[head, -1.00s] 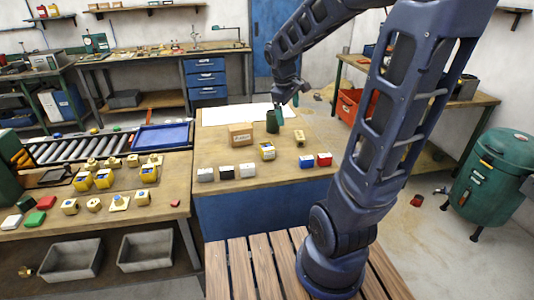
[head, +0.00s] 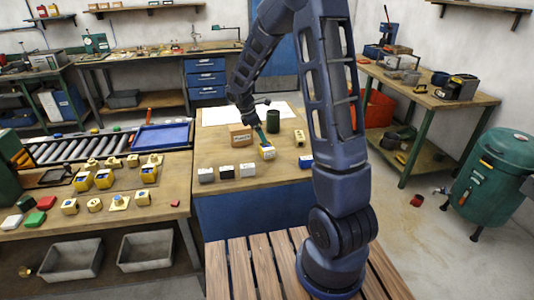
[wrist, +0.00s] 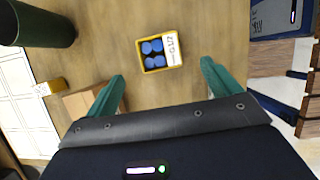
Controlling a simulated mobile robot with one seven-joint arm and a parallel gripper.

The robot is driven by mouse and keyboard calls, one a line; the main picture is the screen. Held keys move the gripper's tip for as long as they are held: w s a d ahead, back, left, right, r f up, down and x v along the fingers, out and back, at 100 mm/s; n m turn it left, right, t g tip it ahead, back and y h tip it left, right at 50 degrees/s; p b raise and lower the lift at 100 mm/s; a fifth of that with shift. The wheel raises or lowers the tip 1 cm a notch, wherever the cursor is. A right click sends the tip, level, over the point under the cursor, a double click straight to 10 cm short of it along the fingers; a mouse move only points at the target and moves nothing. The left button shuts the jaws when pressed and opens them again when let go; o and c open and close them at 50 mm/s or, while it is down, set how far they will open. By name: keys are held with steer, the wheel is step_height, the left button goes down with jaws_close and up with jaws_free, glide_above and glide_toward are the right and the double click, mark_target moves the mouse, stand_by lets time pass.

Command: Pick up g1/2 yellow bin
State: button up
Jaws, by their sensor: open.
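The yellow bin (wrist: 159,53) holds several blue round pieces and bears a white label reading G1/2 in the wrist view. It stands on the wooden table, and it also shows in the head view (head: 268,153). My gripper (wrist: 161,84) is open, with its two green fingers spread apart. The bin lies ahead of the fingertips, roughly centred between them, and nothing is between the fingers.
A cardboard box (head: 240,134) stands just left of the bin and a dark green cylinder (head: 273,121) behind it. White and dark small bins (head: 226,172) line the front of the table. Another small yellow bin (head: 299,137) is to the right. Bare tabletop surrounds the target.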

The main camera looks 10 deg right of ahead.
mark_target(268, 149)
steer(key=shift+x, duration=5.45)
steer(key=shift+w, duration=0.1)
steer(key=c, duration=1.1)
